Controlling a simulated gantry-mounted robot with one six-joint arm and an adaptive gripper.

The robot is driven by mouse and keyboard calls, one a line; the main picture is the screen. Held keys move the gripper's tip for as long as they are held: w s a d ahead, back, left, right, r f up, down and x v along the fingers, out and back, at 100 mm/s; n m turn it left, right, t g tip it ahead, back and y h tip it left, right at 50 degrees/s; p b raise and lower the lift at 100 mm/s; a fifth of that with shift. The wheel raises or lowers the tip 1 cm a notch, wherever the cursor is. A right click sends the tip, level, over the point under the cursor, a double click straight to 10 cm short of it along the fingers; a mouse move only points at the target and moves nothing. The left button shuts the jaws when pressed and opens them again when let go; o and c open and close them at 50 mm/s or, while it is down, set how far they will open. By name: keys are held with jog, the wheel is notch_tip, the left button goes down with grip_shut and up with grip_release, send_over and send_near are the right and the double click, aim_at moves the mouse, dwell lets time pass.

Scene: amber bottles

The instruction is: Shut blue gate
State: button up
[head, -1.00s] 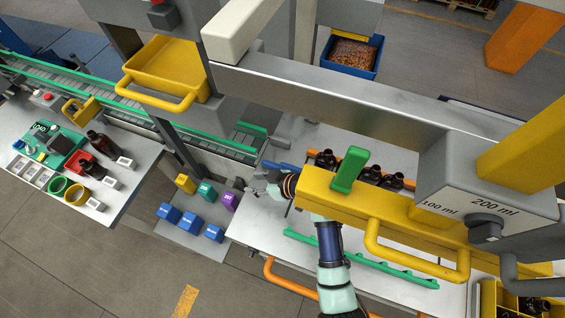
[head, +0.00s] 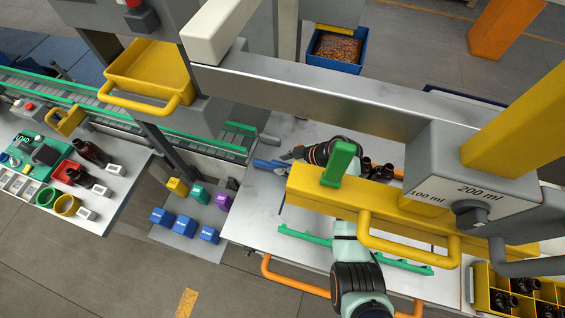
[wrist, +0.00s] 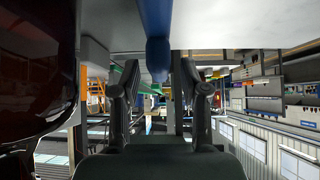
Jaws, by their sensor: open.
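The blue gate (head: 271,166) is a blue bar lying at the left edge of the white table, where the conveyor meets it. In the wrist view its blue bar and rounded end (wrist: 157,45) appear ahead, in line with the space between my fingers. My gripper (head: 287,157) is beside the gate, just to its right, partly hidden behind the yellow beam. In the wrist view my gripper (wrist: 158,88) has its two fingers apart with nothing held. I cannot tell whether the fingers touch the gate.
Amber bottles (head: 382,172) stand on the table (head: 300,212) close to my wrist, and one dark bottle (wrist: 38,65) fills the wrist view's left side. The yellow beam (head: 400,208) with a green handle (head: 340,163) hangs over the table. A green rail (head: 305,236) lies in front.

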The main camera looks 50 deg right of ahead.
jog(key=shift+w+a+f, duration=0.15)
jog(key=shift+w+f, duration=0.15)
grip_shut()
